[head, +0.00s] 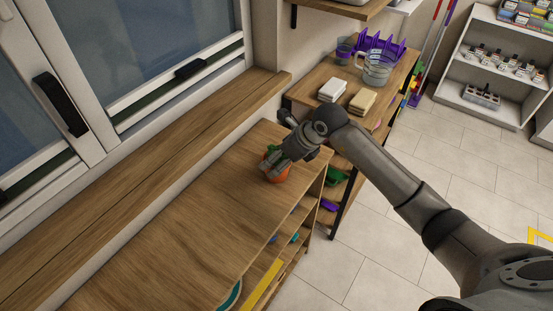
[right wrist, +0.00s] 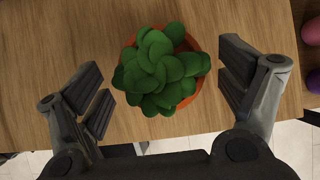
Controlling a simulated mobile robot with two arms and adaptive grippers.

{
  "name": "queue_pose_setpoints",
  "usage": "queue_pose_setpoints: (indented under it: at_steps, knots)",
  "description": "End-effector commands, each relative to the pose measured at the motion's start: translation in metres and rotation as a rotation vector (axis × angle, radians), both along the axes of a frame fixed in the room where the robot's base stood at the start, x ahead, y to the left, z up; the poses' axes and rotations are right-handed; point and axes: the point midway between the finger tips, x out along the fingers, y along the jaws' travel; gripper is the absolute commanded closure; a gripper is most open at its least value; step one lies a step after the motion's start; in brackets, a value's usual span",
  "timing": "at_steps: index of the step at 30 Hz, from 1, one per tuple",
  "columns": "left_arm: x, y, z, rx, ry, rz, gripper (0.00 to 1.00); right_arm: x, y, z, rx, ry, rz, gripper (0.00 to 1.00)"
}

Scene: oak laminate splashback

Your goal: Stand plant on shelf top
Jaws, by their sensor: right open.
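The plant (right wrist: 160,72) has round green leaves in an orange pot (right wrist: 190,95). It stands upright on the wooden shelf top (head: 190,215), near its far end. In the head view my right gripper (head: 273,170) is over the plant and hides most of it; the orange pot (head: 281,176) shows beside the fingers. In the right wrist view my right gripper (right wrist: 165,85) is open, with one finger on each side of the plant and a gap on both sides. My left gripper is not in view.
A second shelf unit beyond holds a glass jug (head: 376,68), a purple rack (head: 385,45) and folded cloths (head: 332,90). A window sill (head: 160,130) runs along the left. The near shelf top is clear. Round objects (right wrist: 312,32) lie at the right wrist view's right edge.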

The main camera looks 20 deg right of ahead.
Motion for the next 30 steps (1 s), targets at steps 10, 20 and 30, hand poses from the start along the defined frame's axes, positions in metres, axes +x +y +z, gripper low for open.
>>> queue_pose_setpoints:
  at_steps: [10,20,30]
  knots:
    - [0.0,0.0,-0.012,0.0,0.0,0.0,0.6,-0.031,-0.025,0.061,-0.004,-0.005,0.001,0.09]
    - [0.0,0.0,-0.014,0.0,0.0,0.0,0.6,-0.042,-0.032,0.082,-0.001,-0.001,0.0,0.09]
    - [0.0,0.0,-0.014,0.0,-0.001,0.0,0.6,-0.042,-0.032,0.082,0.0,0.0,0.001,0.09]
